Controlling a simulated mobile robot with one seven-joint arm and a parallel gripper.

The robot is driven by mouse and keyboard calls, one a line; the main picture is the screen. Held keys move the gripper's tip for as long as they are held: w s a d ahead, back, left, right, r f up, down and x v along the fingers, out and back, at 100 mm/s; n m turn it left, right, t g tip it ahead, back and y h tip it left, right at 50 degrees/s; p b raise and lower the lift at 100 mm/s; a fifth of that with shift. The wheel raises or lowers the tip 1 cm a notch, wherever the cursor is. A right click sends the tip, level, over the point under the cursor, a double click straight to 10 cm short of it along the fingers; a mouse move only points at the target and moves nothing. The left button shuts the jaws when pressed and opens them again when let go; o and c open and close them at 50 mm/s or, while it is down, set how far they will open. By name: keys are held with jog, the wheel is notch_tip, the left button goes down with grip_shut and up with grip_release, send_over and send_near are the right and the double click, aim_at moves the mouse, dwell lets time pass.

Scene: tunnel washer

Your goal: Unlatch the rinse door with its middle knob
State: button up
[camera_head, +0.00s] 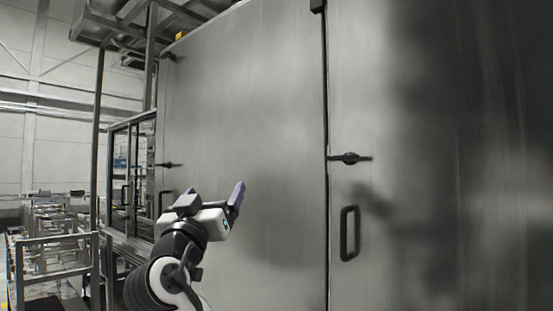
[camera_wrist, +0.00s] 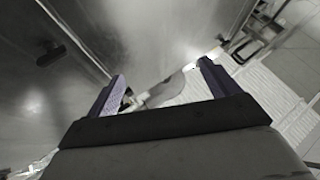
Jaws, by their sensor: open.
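A tall brushed-metal door (camera_head: 440,90) fills the right of the head view. A dark latch knob (camera_head: 350,158) sits at its left edge, beside the vertical seam. A dark upright pull handle (camera_head: 350,233) is below that knob. Another dark latch knob (camera_head: 168,165) is at the far left edge of the neighbouring panel. My gripper (camera_head: 236,194) is open and empty in front of that panel, left of and lower than the nearer knob, apart from it. In the wrist view my gripper (camera_wrist: 160,80) shows both fingers spread. A dark fitting (camera_wrist: 50,55) shows at upper left; I cannot tell which one it is.
The wide metal panel (camera_head: 250,90) between the two knobs is smooth and bare. A glazed frame cabinet (camera_head: 130,180) and metal racks (camera_head: 55,255) stand at the left. In the wrist view, pale floor slats (camera_wrist: 265,90) lie at the right.

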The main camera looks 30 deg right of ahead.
aim_at(340, 156)
jog(key=s+d+r+m+g+h, duration=0.2)
jog(key=s+d+m+g+h, duration=0.25)
jog(key=d, duration=0.35)
jog(key=s+d+r+m+g+h, duration=0.1)
jog(key=s+d+m+g+h, duration=0.25)
jog(key=s+d+g, duration=0.35)
jog(key=shift+t+y, duration=0.35)
jog(key=shift+y, duration=0.25)
jog(key=p+x, duration=0.3)
jog(key=x, duration=0.3)
jog(key=w+p+x, duration=0.1)
jog(key=p+x, duration=0.2)
jog(key=x, duration=0.4)
jog(key=shift+w, duration=0.3)
jog(key=shift+x, duration=0.8)
jog(key=shift+f, duration=0.2)
jog(key=c, duration=1)
